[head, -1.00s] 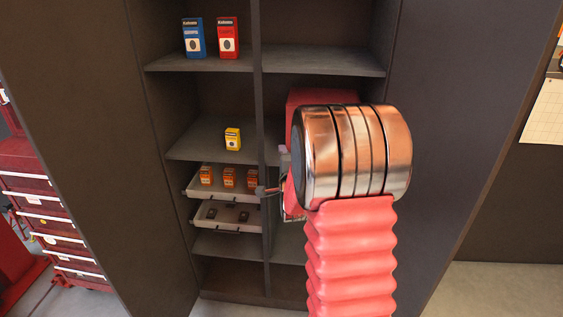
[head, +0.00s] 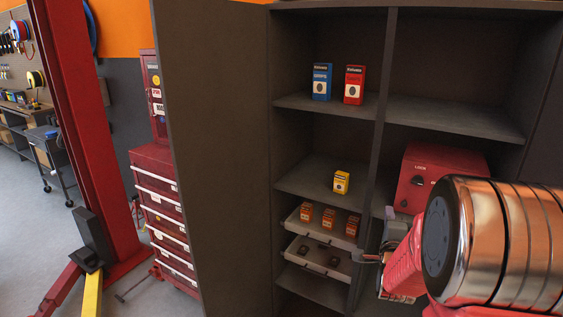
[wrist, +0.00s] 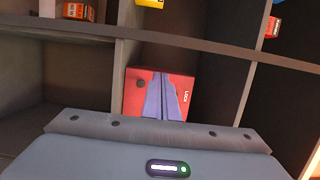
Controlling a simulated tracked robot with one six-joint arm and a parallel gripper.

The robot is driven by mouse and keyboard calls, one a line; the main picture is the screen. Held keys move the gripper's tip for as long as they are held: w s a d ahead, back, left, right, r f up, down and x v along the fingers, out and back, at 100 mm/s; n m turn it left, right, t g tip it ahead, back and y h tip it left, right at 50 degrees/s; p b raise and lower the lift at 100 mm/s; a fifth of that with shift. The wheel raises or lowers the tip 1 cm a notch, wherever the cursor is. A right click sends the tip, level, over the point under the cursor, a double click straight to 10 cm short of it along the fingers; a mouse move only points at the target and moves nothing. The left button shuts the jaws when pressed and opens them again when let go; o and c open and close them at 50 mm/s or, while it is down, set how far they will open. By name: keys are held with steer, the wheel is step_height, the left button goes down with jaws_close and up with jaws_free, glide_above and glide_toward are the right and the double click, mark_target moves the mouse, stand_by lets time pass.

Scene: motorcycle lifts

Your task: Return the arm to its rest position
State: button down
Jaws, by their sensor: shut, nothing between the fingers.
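My arm, with a red sleeve and a shiny copper-coloured joint, fills the lower right of the head view in front of an open dark cabinet (head: 392,120). My gripper (head: 368,257) shows partly there, small and grey, beside the cabinet's middle divider. In the wrist view my gripper (wrist: 163,78) has its two bluish fingers together, with nothing between them. Behind them is a red box marked LOCK (wrist: 135,90), which also stands on the right side of the cabinet in the head view (head: 440,165). The arm hides part of the right compartments.
Blue (head: 322,82) and red (head: 354,85) cartons stand on the upper left shelf. A yellow carton (head: 341,182) is below. Pull-out trays (head: 322,265) hold orange boxes and dark items. The open door (head: 215,150) and a red tool chest (head: 155,195) stand left.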

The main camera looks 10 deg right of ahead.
step_height(320, 180, down, 10)
steer(key=s+a+n+g+y, duration=0.1)
steer(key=s+n+g+y, duration=0.15)
steer(key=n+g, duration=0.2)
steer(key=s+a+f+n+g+y, duration=0.2)
steer(key=s+a+f+n+g, duration=0.15)
steer(key=s+a+n, duration=0.3)
steer(key=s+a+r+n+g+y, duration=0.1)
steer(key=s+a+r+n+y, duration=0.1)
steer(key=s+a+r+n, duration=0.4)
steer(key=s+a+r+n+g+y, duration=0.1)
steer(key=s+a+r+n, duration=0.5)
steer(key=s+a, duration=0.8)
step_height(320, 180, up, 3)
steer(key=shift+s+a+f+y, duration=0.15)
steer(key=shift+s+a+y, duration=0.25)
steer(key=shift+a, duration=0.6)
